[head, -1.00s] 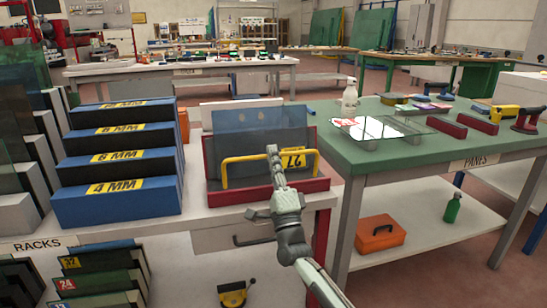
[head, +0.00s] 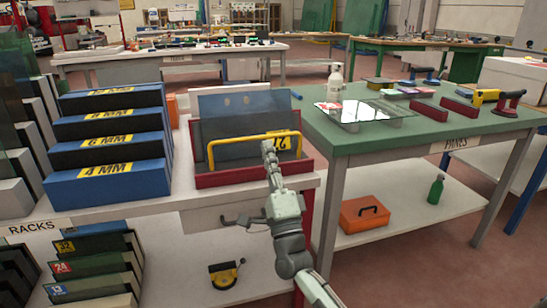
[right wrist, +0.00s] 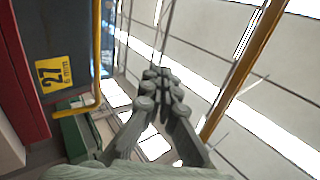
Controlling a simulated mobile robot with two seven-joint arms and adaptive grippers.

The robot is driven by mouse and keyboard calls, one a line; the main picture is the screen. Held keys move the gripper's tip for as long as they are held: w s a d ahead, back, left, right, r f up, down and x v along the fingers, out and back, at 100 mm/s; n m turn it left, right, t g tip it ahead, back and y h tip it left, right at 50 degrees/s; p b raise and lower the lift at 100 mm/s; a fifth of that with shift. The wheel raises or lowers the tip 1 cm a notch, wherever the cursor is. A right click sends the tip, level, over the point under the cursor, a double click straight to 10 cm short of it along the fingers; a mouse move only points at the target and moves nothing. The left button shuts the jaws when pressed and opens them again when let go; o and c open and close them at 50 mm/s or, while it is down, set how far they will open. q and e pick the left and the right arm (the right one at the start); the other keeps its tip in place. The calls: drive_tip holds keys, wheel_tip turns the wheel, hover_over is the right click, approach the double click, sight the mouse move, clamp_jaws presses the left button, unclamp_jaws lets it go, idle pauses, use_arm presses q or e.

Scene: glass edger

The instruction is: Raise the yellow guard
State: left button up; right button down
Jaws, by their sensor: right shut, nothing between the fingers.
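The yellow guard (head: 240,139) is a bent bar across the front of a red-fronted unit (head: 240,178) with a glass panel behind it. A yellow label 27 (head: 284,143) sits near its right end. My right gripper (head: 267,147) is shut and empty, with its tips in front of the guard, right of its middle. In the right wrist view, the shut fingers (right wrist: 162,76) are beside the guard's bar (right wrist: 97,45), with a visible gap in the picture. Depth and contact are unclear. My left gripper is out of view.
Blue thickness boxes (head: 105,181) stand left of the unit. A green bench (head: 400,135) with a bottle (head: 335,84) and a clear sheet is at right. A second yellow bar (right wrist: 235,85) crosses the wrist view, its place unclear.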

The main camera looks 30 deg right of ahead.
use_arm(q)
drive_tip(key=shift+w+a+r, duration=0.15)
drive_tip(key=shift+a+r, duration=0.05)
use_arm(e)
drive_tip(key=shift+s+a+r, duration=0.1)
drive_tip(key=shift+s+a, duration=0.05)
drive_tip(key=shift+s, duration=0.5)
drive_tip(key=shift+s+a+r, duration=0.1)
drive_tip(key=shift+s+a, duration=0.05)
drive_tip(key=shift+s, duration=0.5)
